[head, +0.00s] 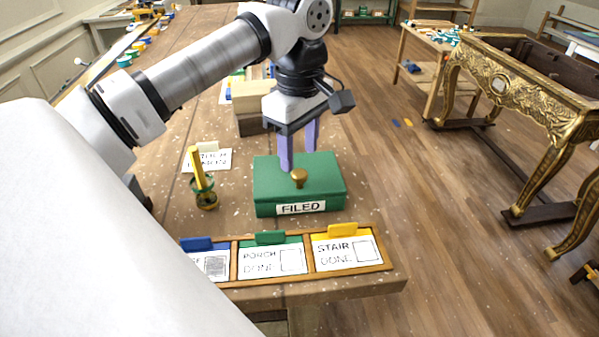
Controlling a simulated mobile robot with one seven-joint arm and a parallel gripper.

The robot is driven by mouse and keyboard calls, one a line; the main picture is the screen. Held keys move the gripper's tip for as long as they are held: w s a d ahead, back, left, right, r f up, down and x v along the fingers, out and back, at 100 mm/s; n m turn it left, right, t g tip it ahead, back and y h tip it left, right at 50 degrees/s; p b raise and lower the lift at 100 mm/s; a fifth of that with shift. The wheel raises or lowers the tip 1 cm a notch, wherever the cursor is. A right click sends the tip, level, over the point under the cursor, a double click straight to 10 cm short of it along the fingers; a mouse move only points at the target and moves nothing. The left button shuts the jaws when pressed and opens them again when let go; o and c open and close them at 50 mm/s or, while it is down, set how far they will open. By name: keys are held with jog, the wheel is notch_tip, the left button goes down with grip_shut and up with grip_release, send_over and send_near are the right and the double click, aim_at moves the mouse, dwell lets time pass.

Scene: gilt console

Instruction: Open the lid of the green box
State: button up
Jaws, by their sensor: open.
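The green box (262,192) sits on the speckled brown table near its front right. Its lid (325,172) is down, with a round brass knob (299,178) on top towards the front. A white label on its front reads "FILED". My gripper (298,168) points down over the back part of the lid, with its two purple fingers apart and nothing seen between them. The fingers stand behind the knob, not around it. I cannot tell whether the fingertips touch the lid.
A wooden card tray (390,267) lies in front of the box. A green-and-brass holder (205,198) with a yellow stick stands left, near a white card (213,160). A wooden block (250,122) is behind my gripper. A gilt console (500,85) stands right, across open floor.

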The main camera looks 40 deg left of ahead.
aim_at(299, 173)
jog(key=shift+f+b, duration=1.2)
jog(key=shift+f, duration=1)
grip_shut()
